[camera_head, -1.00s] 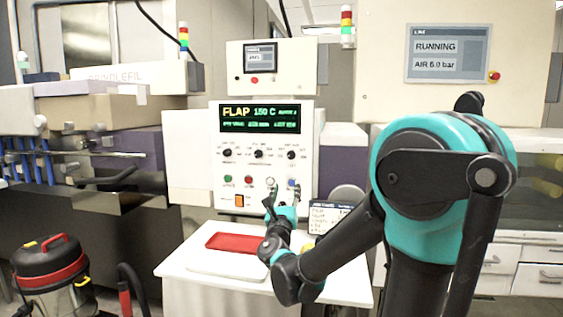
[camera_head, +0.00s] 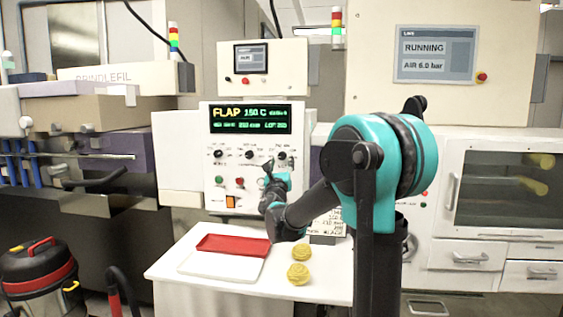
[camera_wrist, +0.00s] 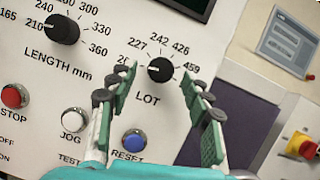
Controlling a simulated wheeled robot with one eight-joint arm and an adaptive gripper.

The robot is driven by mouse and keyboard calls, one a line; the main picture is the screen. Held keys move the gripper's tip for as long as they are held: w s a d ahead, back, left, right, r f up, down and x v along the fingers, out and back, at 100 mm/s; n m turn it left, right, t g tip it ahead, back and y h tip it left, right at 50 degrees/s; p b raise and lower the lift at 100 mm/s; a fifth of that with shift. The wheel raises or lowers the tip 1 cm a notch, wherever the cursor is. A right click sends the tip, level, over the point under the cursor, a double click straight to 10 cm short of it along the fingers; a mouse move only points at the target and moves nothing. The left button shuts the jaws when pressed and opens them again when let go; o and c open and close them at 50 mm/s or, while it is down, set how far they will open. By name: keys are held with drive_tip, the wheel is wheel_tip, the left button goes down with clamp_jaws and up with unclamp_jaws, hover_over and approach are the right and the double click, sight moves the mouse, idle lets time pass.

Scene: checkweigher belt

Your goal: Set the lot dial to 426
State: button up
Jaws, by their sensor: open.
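The lot dial (camera_wrist: 160,69) is a round black knob above the word LOT, ringed by labels including 227, 242, 426 and 459. Its pale mark appears on the left side, toward the partly hidden label beginning with 20. In the head view the lot dial (camera_head: 282,155) is the rightmost knob on the white panel (camera_head: 210,190). My gripper (camera_wrist: 159,72) is open, with green-padded fingers on either side of the dial in the wrist view; contact cannot be told. My gripper (camera_head: 268,168) also shows before the panel in the head view. The green display (camera_head: 250,120) reads FLAP and 150 C.
The LENGTH dial (camera_wrist: 62,29) is left of the lot dial. Below are a red STOP button (camera_wrist: 14,96), a JOG button (camera_wrist: 75,120) and a blue RESET button (camera_wrist: 134,141). A white table (camera_head: 215,289) holds a red tray (camera_head: 233,243) and two yellow pastries (camera_head: 299,273).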

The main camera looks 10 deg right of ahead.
drive_tip(key=shift+w+d+r, duration=0.1)
drive_tip(key=shift+w+r, duration=0.1)
drive_tip(key=shift+w, duration=0.3)
clamp_jaws()
